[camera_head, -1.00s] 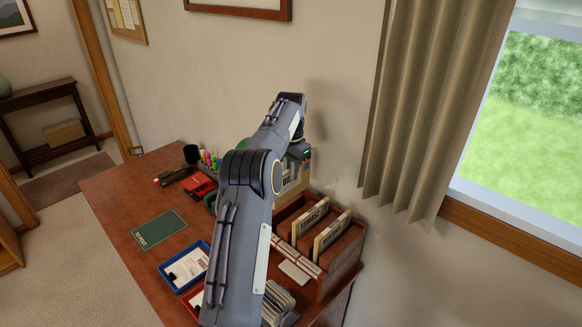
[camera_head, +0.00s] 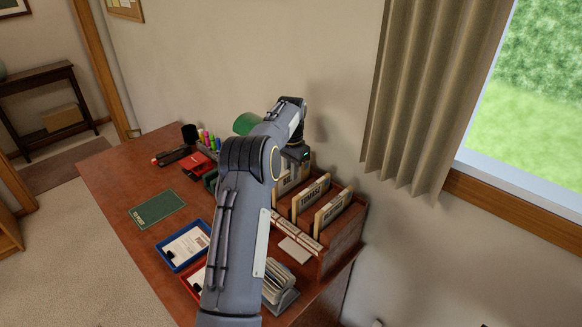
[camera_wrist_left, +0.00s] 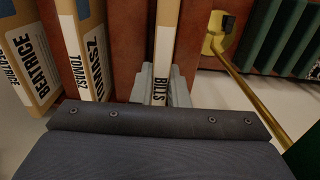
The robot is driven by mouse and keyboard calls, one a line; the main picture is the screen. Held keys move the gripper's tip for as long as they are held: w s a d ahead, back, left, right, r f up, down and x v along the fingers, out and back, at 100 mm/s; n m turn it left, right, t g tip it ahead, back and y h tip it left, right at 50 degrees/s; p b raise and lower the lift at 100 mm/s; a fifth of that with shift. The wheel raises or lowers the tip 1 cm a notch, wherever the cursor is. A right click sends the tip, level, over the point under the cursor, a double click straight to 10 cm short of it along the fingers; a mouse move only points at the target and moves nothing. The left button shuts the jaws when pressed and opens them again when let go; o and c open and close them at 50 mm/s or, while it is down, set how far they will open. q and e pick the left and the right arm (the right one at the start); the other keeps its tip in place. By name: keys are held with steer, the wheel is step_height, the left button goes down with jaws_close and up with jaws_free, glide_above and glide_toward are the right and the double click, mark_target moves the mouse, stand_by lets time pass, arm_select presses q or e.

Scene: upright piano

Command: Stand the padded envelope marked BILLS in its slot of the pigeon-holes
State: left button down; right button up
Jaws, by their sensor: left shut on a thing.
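The BILLS padded envelope (camera_wrist_left: 165,50) is tan with a white label and stands upright in the left wrist view, between two red-brown dividers of the pigeon-holes (camera_wrist_left: 188,35). My left gripper (camera_wrist_left: 160,85) is shut on it. In the head view my left gripper (camera_head: 296,156) is over the far end of the pigeon-holes (camera_head: 345,240), with part of the envelope (camera_head: 287,179) showing below it. My arm hides much of that end. Whether the envelope's bottom touches the slot floor is hidden. My right gripper is not in view.
The TOMASZ envelope (camera_head: 311,196) and the BEATRICE envelope (camera_head: 333,210) stand in neighbouring slots. A brass rod (camera_wrist_left: 245,95) and green folders (camera_wrist_left: 270,40) are right of the slot in the wrist view. A blue tray (camera_head: 168,258) and a green booklet (camera_head: 158,208) lie on the desk.

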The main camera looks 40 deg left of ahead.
arm_select(q)
steer(key=shift+f, duration=0.35)
steer(key=c, duration=1.3)
jaws_free()
steer(key=shift+c, duration=0.2)
steer(key=shift+r, duration=3.9)
steer(key=shift+r, duration=0.1)
